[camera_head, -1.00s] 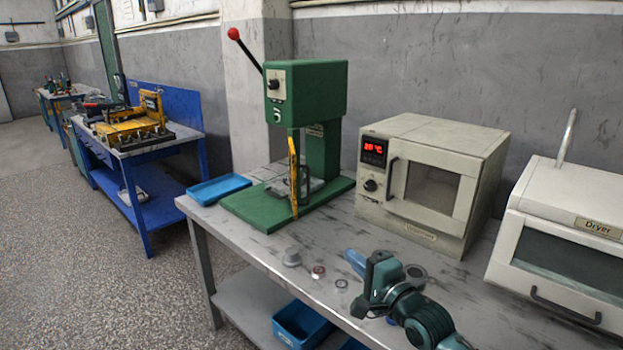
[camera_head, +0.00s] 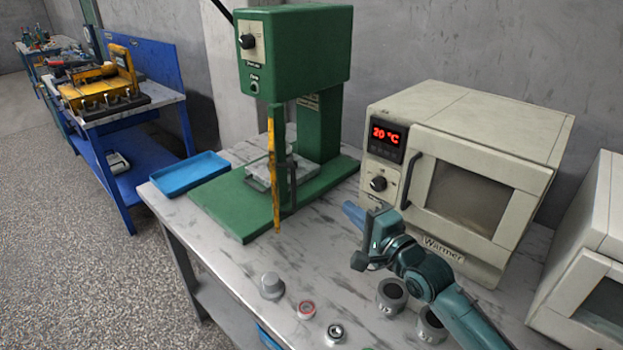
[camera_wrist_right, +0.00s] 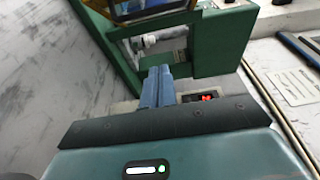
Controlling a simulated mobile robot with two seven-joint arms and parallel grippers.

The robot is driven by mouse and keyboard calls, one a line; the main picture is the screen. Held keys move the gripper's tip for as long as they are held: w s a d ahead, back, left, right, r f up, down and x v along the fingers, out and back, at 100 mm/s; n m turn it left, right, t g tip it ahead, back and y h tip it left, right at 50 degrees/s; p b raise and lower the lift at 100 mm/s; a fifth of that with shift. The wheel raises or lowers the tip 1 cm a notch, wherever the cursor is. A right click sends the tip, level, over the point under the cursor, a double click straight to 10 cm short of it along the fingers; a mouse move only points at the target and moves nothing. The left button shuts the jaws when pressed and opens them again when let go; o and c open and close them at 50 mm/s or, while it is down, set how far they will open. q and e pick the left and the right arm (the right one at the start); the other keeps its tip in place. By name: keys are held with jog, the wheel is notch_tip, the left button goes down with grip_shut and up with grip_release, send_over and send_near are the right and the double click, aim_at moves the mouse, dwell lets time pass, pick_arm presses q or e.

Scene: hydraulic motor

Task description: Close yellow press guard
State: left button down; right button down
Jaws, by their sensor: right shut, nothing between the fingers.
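The green press (camera_head: 300,50) stands on the table. Its yellow guard (camera_head: 274,185) shows nearly edge-on at the front of the press, as a thin upright strip. It stands out from the press, and I read it as open. A yellow-edged part, likely the guard, also shows at the top of the right wrist view (camera_wrist_right: 150,10). My right gripper (camera_head: 352,211) has blue fingers that are shut and empty. It is to the right of the press, apart from the guard, in front of the warmer. The closed fingers also show in the wrist view (camera_wrist_right: 158,86). My left gripper is not in view.
The warmer (camera_head: 475,130) stands right of the press, close behind my right arm. A blue tray (camera_head: 187,175) lies left of the press. A grey knob-like part (camera_head: 270,286), small rings (camera_head: 306,309) and dark-topped cylinders (camera_head: 391,295) stand near the front edge.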

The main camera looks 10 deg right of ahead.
jog(key=w+a+p, duration=0.1)
jog(key=w+a, duration=0.6)
jog(key=w, duration=0.2)
jog(key=shift+a+p, duration=0.15)
jog(key=shift+p, duration=0.2)
jog(key=shift+a, duration=0.15)
